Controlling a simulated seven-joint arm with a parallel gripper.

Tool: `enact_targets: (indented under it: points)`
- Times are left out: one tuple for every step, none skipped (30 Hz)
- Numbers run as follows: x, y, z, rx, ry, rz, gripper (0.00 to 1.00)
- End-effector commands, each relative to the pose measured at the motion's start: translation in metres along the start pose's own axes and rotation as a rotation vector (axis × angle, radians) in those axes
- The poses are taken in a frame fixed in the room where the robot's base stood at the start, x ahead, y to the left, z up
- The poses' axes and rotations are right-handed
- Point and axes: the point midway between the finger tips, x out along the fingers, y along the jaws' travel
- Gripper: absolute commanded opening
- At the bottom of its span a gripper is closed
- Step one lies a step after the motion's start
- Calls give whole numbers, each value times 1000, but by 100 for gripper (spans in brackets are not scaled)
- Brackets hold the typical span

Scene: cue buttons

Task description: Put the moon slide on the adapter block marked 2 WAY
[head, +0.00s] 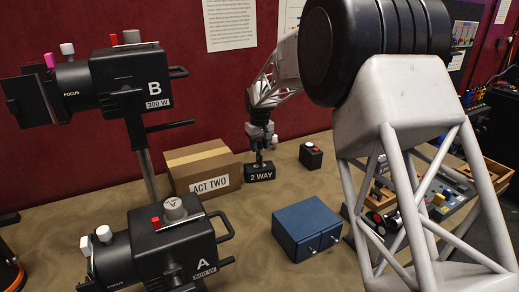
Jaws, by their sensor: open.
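The adapter block marked 2 WAY (260,174) is a small black block with a white label. It sits on the table to the right of the cardboard box. My gripper (260,152) is at the far end of my arm, pointing down just above this block. It is open. Small dark parts show between the gripper and the block's top; I cannot tell whether they are fingers, a slide or part of the block. I cannot make out a moon slide anywhere.
Lamp B (130,82) on a pole and lamp A (165,245) stand at left. The ACT TWO box (199,164), a blue box (306,230) and a black button box (311,155) surround the block. A wooden tray and control panel (440,200) lie at right, partly behind my arm.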

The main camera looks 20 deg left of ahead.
Motion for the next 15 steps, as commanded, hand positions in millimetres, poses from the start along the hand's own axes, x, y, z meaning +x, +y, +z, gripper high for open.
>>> enact_targets:
  points:
    - [-7, 0, 0, 0, 2, 1, 42]
    - [-11, 0, 0, 0, 2, 1, 42]
    - [-17, 0, 0, 0, 1, 0, 42]
    - [-21, 0, 0, 0, 2, 1, 42]
    - [-26, 0, 0, 0, 2, 1, 42]
    - [-32, 0, 0, 0, 3, 1, 42]
    - [-37, 0, 0, 0, 2, 1, 42]
    - [-42, 0, 0, 0, 2, 1, 42]
    - [-48, 0, 0, 0, 2, 1, 42]
    - [-53, 0, 0, 0, 2, 1, 42]
    - [-58, 0, 0, 0, 2, 0, 42]
    - [-64, 0, 0, 0, 1, 0, 42]
    - [-68, 0, 0, 0, 1, 0, 42]
    - [-73, 0, 0, 0, 1, 0, 42]
    - [-78, 0, 0, 0, 1, 0, 42]
